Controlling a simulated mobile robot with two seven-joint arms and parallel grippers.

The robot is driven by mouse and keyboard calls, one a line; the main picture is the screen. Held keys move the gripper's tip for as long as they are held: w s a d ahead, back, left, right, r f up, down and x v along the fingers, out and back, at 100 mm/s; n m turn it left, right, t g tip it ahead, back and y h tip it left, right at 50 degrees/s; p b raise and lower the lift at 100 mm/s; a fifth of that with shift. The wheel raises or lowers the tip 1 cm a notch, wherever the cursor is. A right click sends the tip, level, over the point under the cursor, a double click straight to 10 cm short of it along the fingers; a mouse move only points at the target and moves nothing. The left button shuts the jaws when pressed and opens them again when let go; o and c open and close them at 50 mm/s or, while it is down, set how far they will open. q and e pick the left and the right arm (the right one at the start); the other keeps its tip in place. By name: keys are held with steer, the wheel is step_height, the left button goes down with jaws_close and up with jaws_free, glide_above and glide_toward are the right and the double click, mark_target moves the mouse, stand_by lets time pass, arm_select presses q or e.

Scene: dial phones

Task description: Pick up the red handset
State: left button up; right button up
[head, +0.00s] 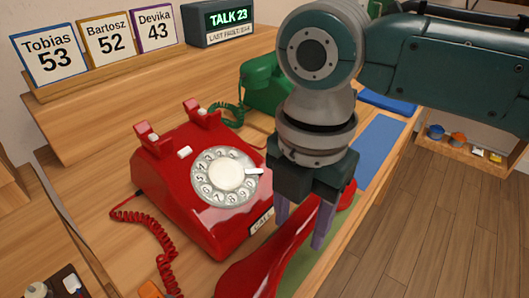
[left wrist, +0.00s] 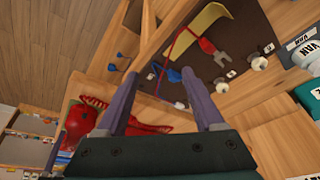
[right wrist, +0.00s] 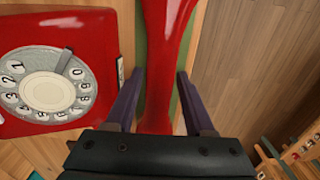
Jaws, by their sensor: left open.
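The red handset (head: 268,268) lies off its phone, at the near edge of the table. It also runs up the middle of the right wrist view (right wrist: 160,65). My right gripper (head: 302,228) reaches down over it from above, with one finger on each side of its grip. I cannot tell whether the fingers press on it. The red dial phone (head: 180,205) stands left of the handset, its cradle empty. My left gripper (left wrist: 158,75) is open and empty in the left wrist view; it is outside the head view.
A green phone (head: 262,82) stands behind the red one. A red coiled cord (head: 155,230) hangs at the red phone's left. Name cards (head: 108,38) and a TALK 23 display (head: 228,20) stand at the back. A blue mat (head: 378,145) lies right of my gripper.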

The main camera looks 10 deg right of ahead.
arm_select(q)
steer(key=shift+d, duration=0.1)
arm_select(e)
jaws_close()
steer(key=shift+r, duration=0.1)
stand_by(0.5)
